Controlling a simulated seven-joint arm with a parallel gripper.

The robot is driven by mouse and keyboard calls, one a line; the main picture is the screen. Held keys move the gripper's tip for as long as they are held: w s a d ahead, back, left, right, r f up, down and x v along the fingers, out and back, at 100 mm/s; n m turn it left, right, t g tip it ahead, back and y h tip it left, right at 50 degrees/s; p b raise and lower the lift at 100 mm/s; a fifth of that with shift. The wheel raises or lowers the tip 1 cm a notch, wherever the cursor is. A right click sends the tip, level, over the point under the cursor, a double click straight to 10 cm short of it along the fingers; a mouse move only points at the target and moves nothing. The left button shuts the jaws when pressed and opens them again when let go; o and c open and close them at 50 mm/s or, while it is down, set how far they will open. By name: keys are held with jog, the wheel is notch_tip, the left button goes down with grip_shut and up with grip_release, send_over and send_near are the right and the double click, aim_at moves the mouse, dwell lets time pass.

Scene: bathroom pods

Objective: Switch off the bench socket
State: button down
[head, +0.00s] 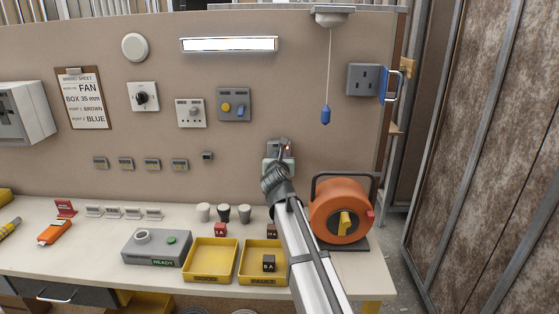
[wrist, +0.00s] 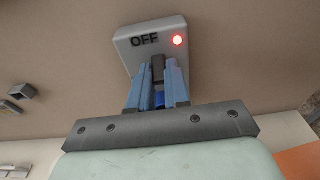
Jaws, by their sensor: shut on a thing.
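A grey switch plate (wrist: 122,44) on the wall carries the word OFF and a glowing red lamp (wrist: 178,41). In the head view the plate (head: 273,145) is mostly hidden behind my gripper (head: 285,156). In the wrist view my gripper (wrist: 157,82) has its two blue fingers against the plate's lower part. They are shut on a dark, narrow lever (wrist: 157,68) between them. The lever's exact position is partly hidden.
An orange cable reel (head: 336,209) stands on the bench close to the right of my arm. Yellow trays (head: 205,275), a grey READY box (head: 137,252) and several cups are to the left. A cord with a blue pull (head: 325,116) hangs above right.

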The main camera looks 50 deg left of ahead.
jog(key=shift+w+r+g+h, duration=0.1)
jog(key=shift+r+g+h, duration=0.4)
jog(key=shift+g+h, duration=0.5)
jog(key=c, duration=1.1)
grip_release()
jog(key=v, duration=1.4)
jog(key=shift+f, duration=0.1)
